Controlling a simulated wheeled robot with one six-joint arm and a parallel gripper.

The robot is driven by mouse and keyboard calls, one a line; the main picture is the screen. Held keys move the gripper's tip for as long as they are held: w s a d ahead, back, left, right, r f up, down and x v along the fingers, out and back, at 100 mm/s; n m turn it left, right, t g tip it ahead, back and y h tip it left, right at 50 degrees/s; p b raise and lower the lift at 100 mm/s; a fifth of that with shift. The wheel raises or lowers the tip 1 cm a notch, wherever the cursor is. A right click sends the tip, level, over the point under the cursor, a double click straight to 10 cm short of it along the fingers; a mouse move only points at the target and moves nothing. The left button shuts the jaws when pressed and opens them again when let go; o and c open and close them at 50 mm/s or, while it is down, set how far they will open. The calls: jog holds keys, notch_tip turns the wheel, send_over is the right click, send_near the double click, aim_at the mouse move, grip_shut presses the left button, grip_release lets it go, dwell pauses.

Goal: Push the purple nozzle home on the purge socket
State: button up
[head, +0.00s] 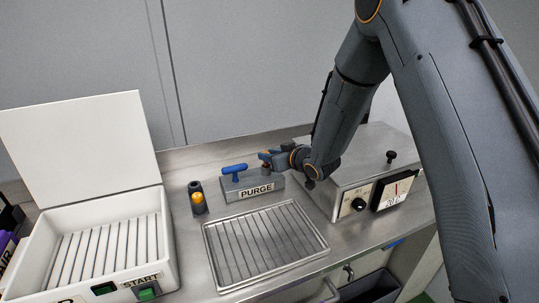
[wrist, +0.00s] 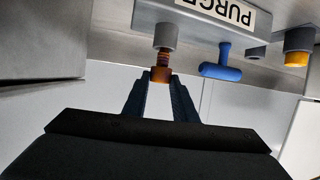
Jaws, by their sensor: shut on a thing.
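The purge socket is a grey cylinder (wrist: 164,37) on the grey block labelled PURGE (head: 238,189). My gripper (wrist: 160,80) is shut on the piece, one dark finger on each side.
A blue T-handle (head: 234,169) stands on the block beside my gripper. A dark holder with a yellow-orange part (head: 198,201) is left of it. A wire-rack tray (head: 209,252) lies in front, a metal box with knob and gauge (head: 345,200) right, a white lidded bin (head: 168,240) left.

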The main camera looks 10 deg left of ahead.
jog(key=shift+f+b, duration=0.6)
jog(key=shift+f, duration=0.35)
jog(key=o, duration=1.1)
